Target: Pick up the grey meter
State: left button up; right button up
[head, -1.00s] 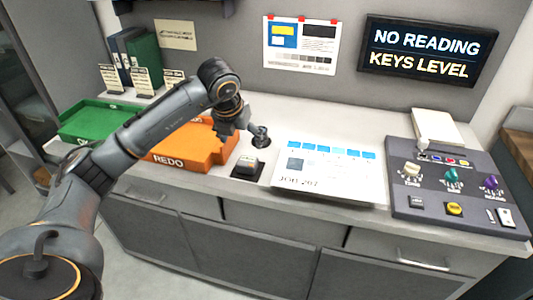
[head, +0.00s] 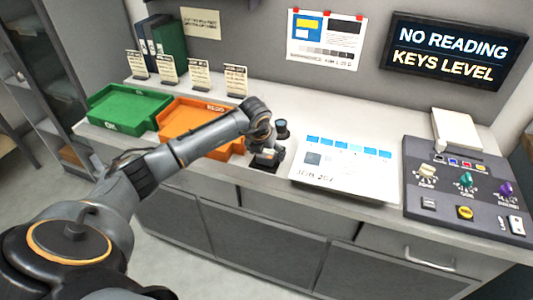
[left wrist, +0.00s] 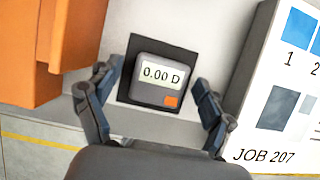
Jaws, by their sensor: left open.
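The grey meter (left wrist: 157,82) sits on a black square pad (left wrist: 131,64) on the counter. Its display reads 0.00 D and it has an orange button. In the head view the meter (head: 265,158) is partly hidden by my left gripper (head: 268,148). In the left wrist view my left gripper (left wrist: 158,78) is open, with one finger on each side of the meter. Gaps show between the fingers and the meter, and nothing is held. My right gripper is not in view.
An orange REDO tray (head: 172,123) and a green OK tray (head: 112,124) stand to the left. A white JOB 207 sheet (head: 330,185) lies close on the right, with a control panel (head: 420,210) beyond.

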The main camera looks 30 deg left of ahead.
pick_arm(q)
jog(key=shift+f, duration=0.1)
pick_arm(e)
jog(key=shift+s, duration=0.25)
pick_arm(q)
jog(key=c, duration=1.3)
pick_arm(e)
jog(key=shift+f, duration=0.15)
